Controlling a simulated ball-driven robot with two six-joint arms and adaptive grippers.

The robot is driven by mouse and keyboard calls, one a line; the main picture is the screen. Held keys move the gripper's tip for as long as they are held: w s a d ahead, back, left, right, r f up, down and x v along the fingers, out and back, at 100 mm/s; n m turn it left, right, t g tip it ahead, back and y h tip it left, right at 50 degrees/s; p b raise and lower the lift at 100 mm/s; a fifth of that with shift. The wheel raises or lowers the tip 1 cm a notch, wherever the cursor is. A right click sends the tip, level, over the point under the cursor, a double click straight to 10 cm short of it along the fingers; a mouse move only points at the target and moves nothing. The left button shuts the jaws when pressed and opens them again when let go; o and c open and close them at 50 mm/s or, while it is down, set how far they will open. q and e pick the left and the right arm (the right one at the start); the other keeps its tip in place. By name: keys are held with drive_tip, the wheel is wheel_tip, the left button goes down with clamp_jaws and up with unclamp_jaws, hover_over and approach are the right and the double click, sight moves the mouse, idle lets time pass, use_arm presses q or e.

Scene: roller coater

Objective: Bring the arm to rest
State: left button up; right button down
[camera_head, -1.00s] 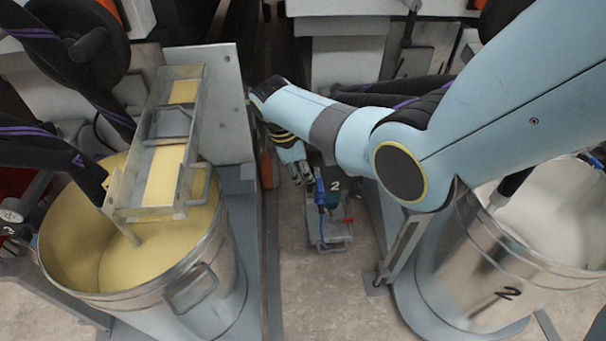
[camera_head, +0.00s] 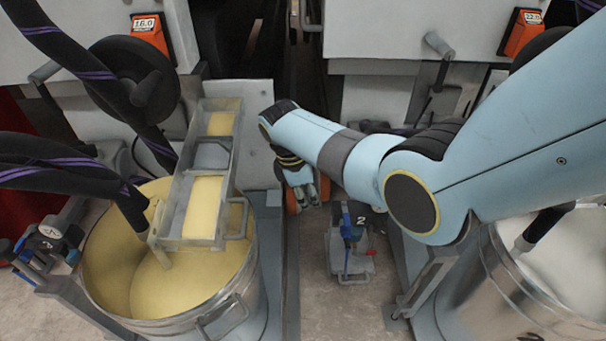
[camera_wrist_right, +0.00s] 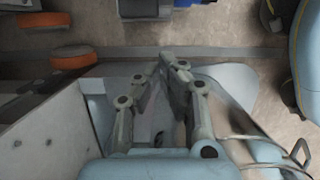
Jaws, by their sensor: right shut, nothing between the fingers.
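My right arm (camera_head: 325,145) reaches in from the right, light blue, and ends in the right gripper (camera_head: 310,198). The gripper hangs pointing down between the left drum and the small device marked 2. In the right wrist view its fingers (camera_wrist_right: 168,62) come together at the tips, with nothing seen between them. It appears apart from the things around it. My left gripper is not in view.
A metal drum of yellow fluid (camera_head: 250,300) stands left under a metal trough (camera_head: 205,205). A second drum (camera_head: 510,290) with white fluid stands right. The device marked 2 (camera_head: 350,262) sits on the floor between them. Machine panels (camera_head: 380,35) stand behind.

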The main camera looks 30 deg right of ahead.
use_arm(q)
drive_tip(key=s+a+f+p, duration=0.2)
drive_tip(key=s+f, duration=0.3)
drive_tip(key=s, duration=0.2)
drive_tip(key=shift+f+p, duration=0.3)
use_arm(e)
drive_tip(key=v, duration=0.5)
drive_tip(key=shift+a+r, duration=0.1)
drive_tip(key=shift+r, duration=0.2)
